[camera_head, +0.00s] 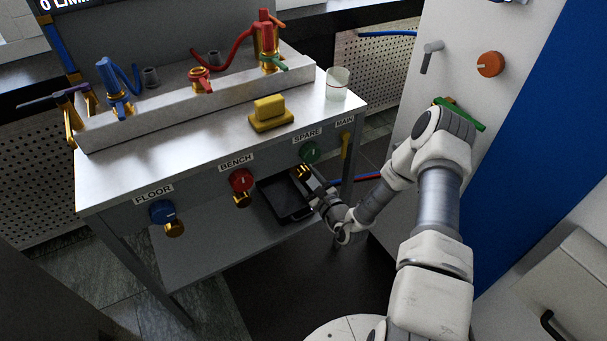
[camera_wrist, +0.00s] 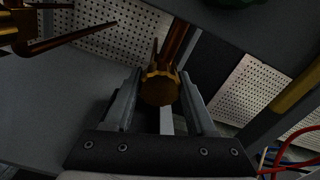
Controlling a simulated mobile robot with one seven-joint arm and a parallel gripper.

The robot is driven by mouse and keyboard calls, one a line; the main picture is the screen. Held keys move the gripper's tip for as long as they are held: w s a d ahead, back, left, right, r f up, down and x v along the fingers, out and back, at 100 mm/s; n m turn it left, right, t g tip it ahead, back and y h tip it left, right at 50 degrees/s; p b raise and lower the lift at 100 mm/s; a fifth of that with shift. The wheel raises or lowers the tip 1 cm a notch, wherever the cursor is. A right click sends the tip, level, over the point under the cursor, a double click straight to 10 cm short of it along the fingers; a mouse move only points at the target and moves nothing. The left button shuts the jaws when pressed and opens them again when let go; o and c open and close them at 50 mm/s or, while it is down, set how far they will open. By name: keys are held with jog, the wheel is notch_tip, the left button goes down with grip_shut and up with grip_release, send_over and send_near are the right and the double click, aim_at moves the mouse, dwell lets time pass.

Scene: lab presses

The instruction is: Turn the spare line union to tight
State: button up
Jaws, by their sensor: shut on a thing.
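The spare line union (camera_head: 303,171) is a brass fitting just below the green knob (camera_head: 310,152) under the SPARE label (camera_head: 307,135). In the wrist view the union (camera_wrist: 160,88) shows as a ridged brass nut on a brass pipe, between my two fingers. My gripper (camera_head: 307,176) reaches it from below, under the bench front. In the wrist view my gripper (camera_wrist: 160,94) is shut on the union. My fingers and wrist hide part of it in the head view. How tight it is cannot be told.
The bench union (camera_head: 242,199) hangs under a red knob, the floor union (camera_head: 174,229) under a blue knob. A yellow handle (camera_head: 346,146) is right of SPARE. A black tray (camera_head: 268,202) lies below. Red and blue hoses (camera_head: 343,180) run close to my wrist.

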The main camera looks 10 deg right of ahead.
grip_shut()
jog(key=shift+r+m+p, duration=0.15)
jog(key=shift+m+p, duration=0.75)
jog(key=shift+m, duration=0.7)
jog(key=shift+f, duration=0.2)
jog(key=o, duration=1.3)
grip_release()
jog(key=shift+d, duration=0.1)
